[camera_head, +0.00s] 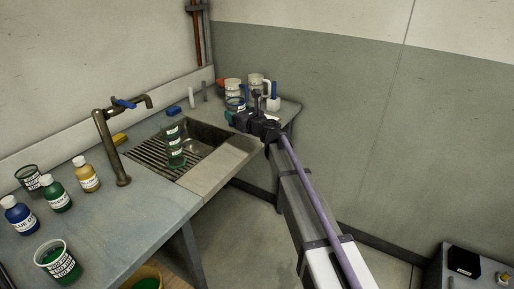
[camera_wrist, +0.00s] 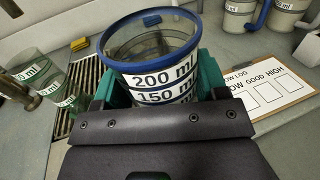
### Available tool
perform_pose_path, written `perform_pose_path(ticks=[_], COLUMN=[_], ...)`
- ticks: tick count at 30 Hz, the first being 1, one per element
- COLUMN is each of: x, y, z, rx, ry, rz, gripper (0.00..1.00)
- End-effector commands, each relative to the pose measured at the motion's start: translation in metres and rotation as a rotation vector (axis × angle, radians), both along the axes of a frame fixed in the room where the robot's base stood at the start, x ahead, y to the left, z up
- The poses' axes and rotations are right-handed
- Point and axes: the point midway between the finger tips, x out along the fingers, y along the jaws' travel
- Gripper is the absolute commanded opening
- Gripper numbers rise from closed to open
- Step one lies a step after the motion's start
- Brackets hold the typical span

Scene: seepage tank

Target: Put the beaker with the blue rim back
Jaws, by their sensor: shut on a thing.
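The beaker with the blue rim (camera_wrist: 155,70) is clear, with white 200 ml and 150 ml bands, and looks empty. It stands roughly upright between the teal fingers of my gripper (camera_wrist: 162,88), which is shut on it. In the head view the same beaker (camera_head: 235,103) shows at the far end of the bench, beyond the sink, with my gripper (camera_head: 240,118) at it. Its base is hidden, so I cannot tell whether it touches the bench.
Bottles (camera_head: 87,176) and a tap (camera_head: 112,150) are at left.

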Motion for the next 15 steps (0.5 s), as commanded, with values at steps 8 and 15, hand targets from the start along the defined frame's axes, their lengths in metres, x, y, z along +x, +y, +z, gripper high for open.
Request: perform_pose_path(ticks=[8,15], x=[0.003,0.003], y=[-0.001,-0.001], z=[-0.008,-0.063], rx=[0.0,0.0], ry=[0.0,0.0], rz=[-0.007,-0.007], gripper=[0.37,0.37])
